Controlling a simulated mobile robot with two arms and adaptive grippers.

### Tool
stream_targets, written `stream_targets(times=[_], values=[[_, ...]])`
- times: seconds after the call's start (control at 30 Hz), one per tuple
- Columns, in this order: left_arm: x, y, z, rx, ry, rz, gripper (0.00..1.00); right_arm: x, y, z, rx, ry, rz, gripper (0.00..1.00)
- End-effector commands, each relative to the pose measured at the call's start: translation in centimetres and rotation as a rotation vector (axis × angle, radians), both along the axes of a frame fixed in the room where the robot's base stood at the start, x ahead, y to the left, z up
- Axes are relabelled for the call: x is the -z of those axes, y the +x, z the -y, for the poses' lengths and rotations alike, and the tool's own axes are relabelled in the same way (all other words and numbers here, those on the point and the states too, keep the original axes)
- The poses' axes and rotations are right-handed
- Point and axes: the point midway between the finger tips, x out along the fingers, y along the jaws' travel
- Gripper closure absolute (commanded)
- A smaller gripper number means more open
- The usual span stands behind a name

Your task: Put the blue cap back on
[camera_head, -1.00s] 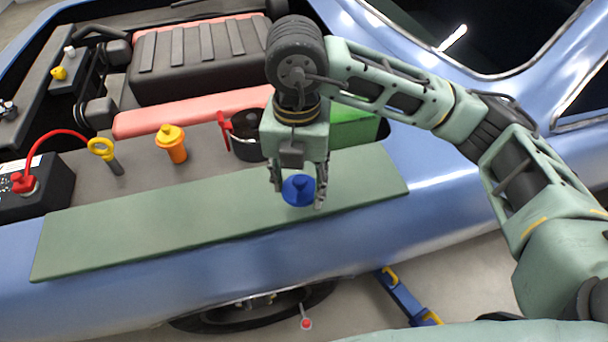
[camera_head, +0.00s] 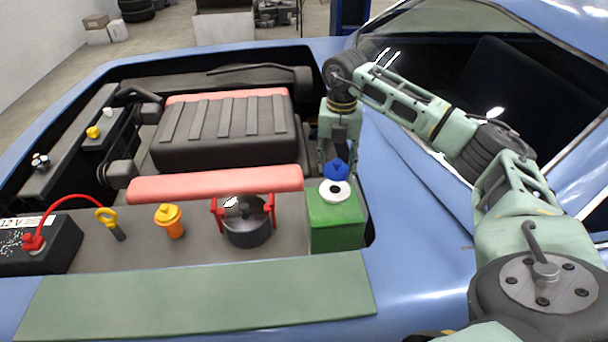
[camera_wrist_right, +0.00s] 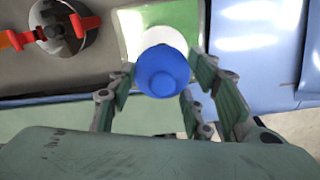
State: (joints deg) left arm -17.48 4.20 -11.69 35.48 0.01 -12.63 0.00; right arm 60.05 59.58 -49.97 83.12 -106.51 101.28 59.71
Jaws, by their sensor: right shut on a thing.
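My right gripper (camera_head: 336,165) is shut on the blue cap (camera_head: 335,170). It holds the cap over the green reservoir (camera_head: 337,227), just behind and above the white round neck (camera_head: 334,191) on its top. In the right wrist view the blue cap (camera_wrist_right: 162,71) sits between the fingers and covers part of the white neck (camera_wrist_right: 163,37). The green top (camera_wrist_right: 131,22) shows beyond. Whether the cap touches the neck cannot be told. My left gripper is not in view.
A dark pot with red handles (camera_head: 246,226) stands left of the reservoir. An orange-capped filler (camera_head: 170,220), a yellow-ringed dipstick (camera_head: 107,220) and a battery (camera_head: 38,244) are further left. The green mat (camera_head: 200,300) in front is clear.

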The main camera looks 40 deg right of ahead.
Motion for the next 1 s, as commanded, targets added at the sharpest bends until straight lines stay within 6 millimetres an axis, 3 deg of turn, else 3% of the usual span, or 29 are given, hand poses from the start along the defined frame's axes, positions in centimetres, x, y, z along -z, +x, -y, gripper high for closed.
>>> stream_targets(times=[0.27,0.7,1.0], values=[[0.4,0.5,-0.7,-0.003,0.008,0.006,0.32,0.5,-0.1,1.1,0.007,0.001,0.001,0.80],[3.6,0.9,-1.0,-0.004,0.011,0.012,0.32,4.5,-0.2,1.0,0.007,0.001,-0.001,0.80],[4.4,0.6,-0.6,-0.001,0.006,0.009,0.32,6.2,-0.1,1.0,0.007,0.001,0.001,0.80]])
